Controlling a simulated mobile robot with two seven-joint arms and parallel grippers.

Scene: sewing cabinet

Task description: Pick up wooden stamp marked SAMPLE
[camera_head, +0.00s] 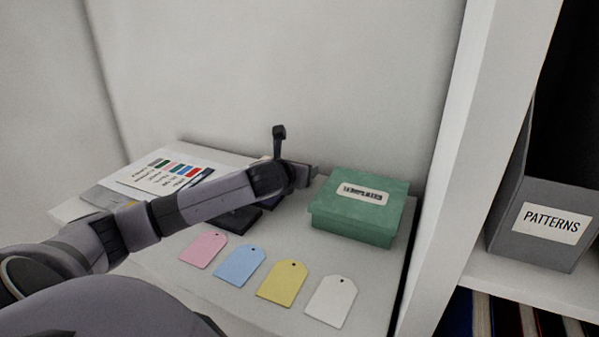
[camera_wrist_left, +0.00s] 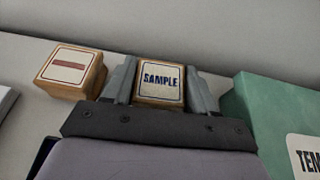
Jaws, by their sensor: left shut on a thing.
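The wooden stamp marked SAMPLE (camera_wrist_left: 161,80) sits between the two fingers of my left gripper (camera_wrist_left: 160,90) in the left wrist view. Its label faces the camera, and the fingers are shut on its two sides. In the head view my left gripper (camera_head: 308,172) is at the back of the surface, left of the green box, and my arm hides the stamp. I cannot tell whether the stamp still touches the surface. My right gripper is not in view.
Another wooden stamp with a red bar (camera_wrist_left: 72,70) stands just left of the gripper. A green box (camera_head: 358,207) stands to the right. Pink (camera_head: 204,249), blue (camera_head: 240,265), yellow (camera_head: 283,283) and white (camera_head: 331,301) tags lie in front. A dark pad (camera_head: 240,219) lies under my arm.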

